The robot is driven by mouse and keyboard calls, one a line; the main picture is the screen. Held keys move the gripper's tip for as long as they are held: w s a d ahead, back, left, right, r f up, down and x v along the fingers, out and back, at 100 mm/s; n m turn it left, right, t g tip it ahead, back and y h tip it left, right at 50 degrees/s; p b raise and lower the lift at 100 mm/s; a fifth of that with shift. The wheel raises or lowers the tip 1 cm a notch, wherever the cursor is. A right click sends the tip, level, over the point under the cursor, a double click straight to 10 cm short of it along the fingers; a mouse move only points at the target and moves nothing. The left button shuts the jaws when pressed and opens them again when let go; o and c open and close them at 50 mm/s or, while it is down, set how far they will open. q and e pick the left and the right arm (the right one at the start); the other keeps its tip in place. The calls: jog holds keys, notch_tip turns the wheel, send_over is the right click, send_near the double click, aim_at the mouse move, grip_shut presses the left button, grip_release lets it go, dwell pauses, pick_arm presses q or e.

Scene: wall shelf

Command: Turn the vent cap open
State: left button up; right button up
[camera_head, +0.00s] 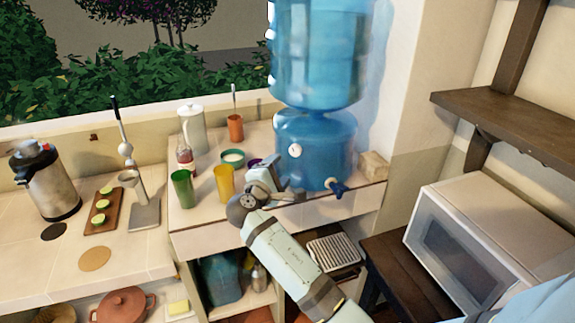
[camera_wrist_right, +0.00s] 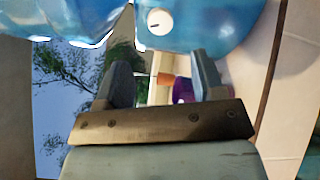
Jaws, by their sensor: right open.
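The vent cap (camera_head: 295,150) is a small white round disc on the front of the blue water dispenser base (camera_head: 325,165). It also shows near the top of the right wrist view (camera_wrist_right: 159,21), with a short dark mark on its face. My right gripper (camera_head: 276,176) is below and left of the cap in the head view, apart from it. In the right wrist view the two fingers (camera_wrist_right: 160,62) are spread with nothing between them, and the cap lies beyond their tips. My left gripper is not in view.
A blue tap (camera_head: 338,188) sticks out at the dispenser's lower right. Green (camera_head: 182,188) and yellow (camera_head: 225,183) cups stand left of my gripper, with a purple cup (camera_wrist_right: 183,89) behind. A white microwave (camera_head: 480,245) is at right.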

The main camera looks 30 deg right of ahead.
jog(key=shift+b+v, duration=0.4)
jog(key=shift+v, duration=1.9)
jog(key=s+a+f+t+y, duration=0.1)
jog(key=s+a+f+y, duration=0.15)
jog(key=f, duration=0.45)
jog(key=s+a+f+y, duration=0.1)
jog(key=s+f+y, duration=0.3)
jog(key=f, duration=0.3)
jog(key=s+a+f+t+y, duration=0.1)
jog(key=s+f+y, duration=0.2)
jog(key=f, duration=0.5)
jog(key=s+a+f+m+y, duration=0.2)
jog(key=s+y, duration=0.1)
jog(key=s, duration=0.4)
jog(key=s+a+f+m+y, duration=0.2)
jog(key=s+f+m+y, duration=0.1)
jog(key=s, duration=0.3)
jog(key=s+a+f+m+y, duration=0.2)
jog(key=s+f+y, duration=0.1)
jog(key=s, duration=0.4)
jog(key=shift+s+a+m+g, duration=0.25)
jog(key=shift+s+m+g, duration=0.05)
jog(key=shift+m, duration=0.1)
